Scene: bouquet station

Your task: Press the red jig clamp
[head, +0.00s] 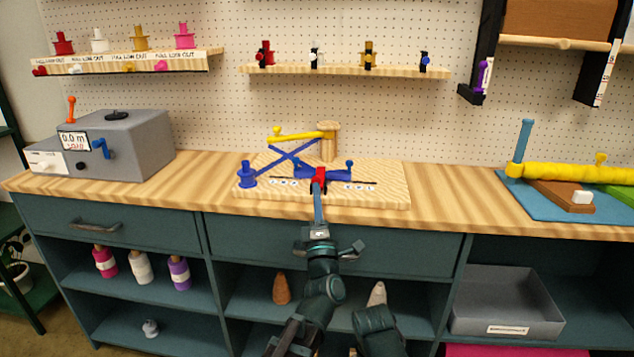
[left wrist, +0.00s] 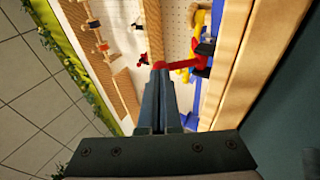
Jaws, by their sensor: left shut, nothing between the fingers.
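The red jig clamp (head: 320,176) stands at the front middle of a pale wooden jig board (head: 393,190) on the counter. It also shows in the left wrist view (left wrist: 161,65), just beyond my fingertips. My left gripper (head: 318,196) is shut and empty, pointing at the clamp from the front. Its closed fingers (left wrist: 160,78) line up with the clamp and partly cover it. Whether they touch it I cannot tell. My right gripper does not show.
A grey box machine (head: 140,140) stands at the left of the counter. A blue mat (head: 545,205) with a yellow roll (head: 580,172) lies at the right. Bare counter (head: 450,195) lies between the board and the mat. Shelves with small coloured items hang behind.

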